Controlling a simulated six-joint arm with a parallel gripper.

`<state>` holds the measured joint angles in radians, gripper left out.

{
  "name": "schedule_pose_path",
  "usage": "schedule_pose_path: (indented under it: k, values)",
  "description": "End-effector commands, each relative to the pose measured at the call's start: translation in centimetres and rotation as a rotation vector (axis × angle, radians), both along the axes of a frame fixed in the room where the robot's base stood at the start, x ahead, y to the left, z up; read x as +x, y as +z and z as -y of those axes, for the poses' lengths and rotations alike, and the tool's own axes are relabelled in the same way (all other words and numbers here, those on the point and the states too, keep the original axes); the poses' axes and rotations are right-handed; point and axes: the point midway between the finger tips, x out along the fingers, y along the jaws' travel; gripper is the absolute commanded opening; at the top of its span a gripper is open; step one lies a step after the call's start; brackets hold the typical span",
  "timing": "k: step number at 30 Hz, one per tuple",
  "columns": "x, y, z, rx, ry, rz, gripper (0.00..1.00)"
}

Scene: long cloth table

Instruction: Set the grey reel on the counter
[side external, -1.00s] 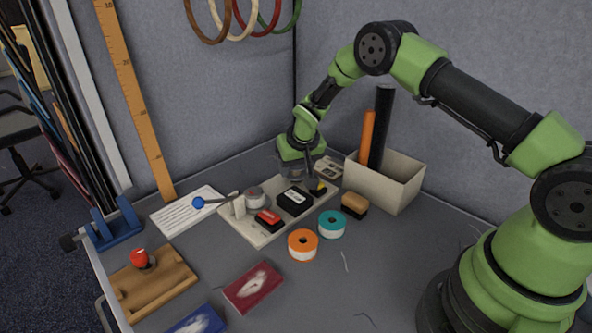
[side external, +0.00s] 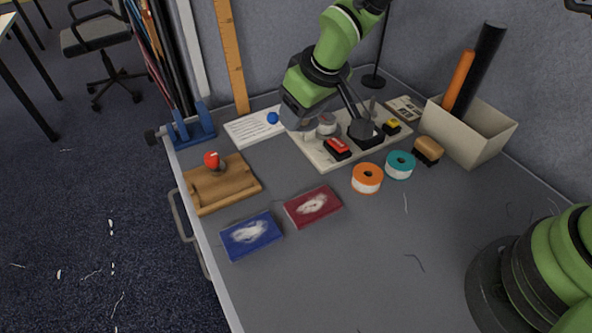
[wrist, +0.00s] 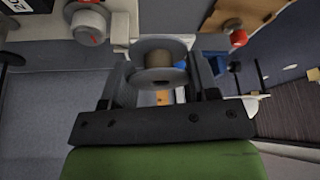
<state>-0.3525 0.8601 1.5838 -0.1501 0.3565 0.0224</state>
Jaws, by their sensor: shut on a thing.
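My gripper (wrist: 160,62) is shut on the grey reel (wrist: 156,78), which has a tan core and sits between the two fingers in the wrist view. In the side view my gripper (side external: 298,118) is low over the left end of the pale board; the reel is hidden there by the gripper. The grey tabletop (side external: 375,245), the only counter-like surface I can make out, is below. I cannot tell whether the reel touches anything beneath it.
The pale board (side external: 312,156) carries a grey round item (side external: 327,124), a red-topped block (side external: 338,148) and a black block (side external: 366,136). Orange (side external: 367,179) and teal (side external: 400,165) reels stand beside it. A wooden block with a red knob (side external: 212,160) is left.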

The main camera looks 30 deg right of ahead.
Motion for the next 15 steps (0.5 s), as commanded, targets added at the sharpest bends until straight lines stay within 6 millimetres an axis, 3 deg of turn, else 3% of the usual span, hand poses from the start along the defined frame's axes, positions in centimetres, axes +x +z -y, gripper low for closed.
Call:
schedule_pose_path:
  k: [1,5,12,15]
  values:
    - [-0.7,-0.1,-1.2,-0.001,0.041,0.000,0.31]
    - [-1.6,-0.8,-2.6,-0.003,0.095,0.001,0.31]
    - [-1.7,-5.1,-2.7,-0.004,0.101,0.001,0.31]
    - [-1.7,-6.0,-2.7,-0.003,0.100,0.003,0.31]
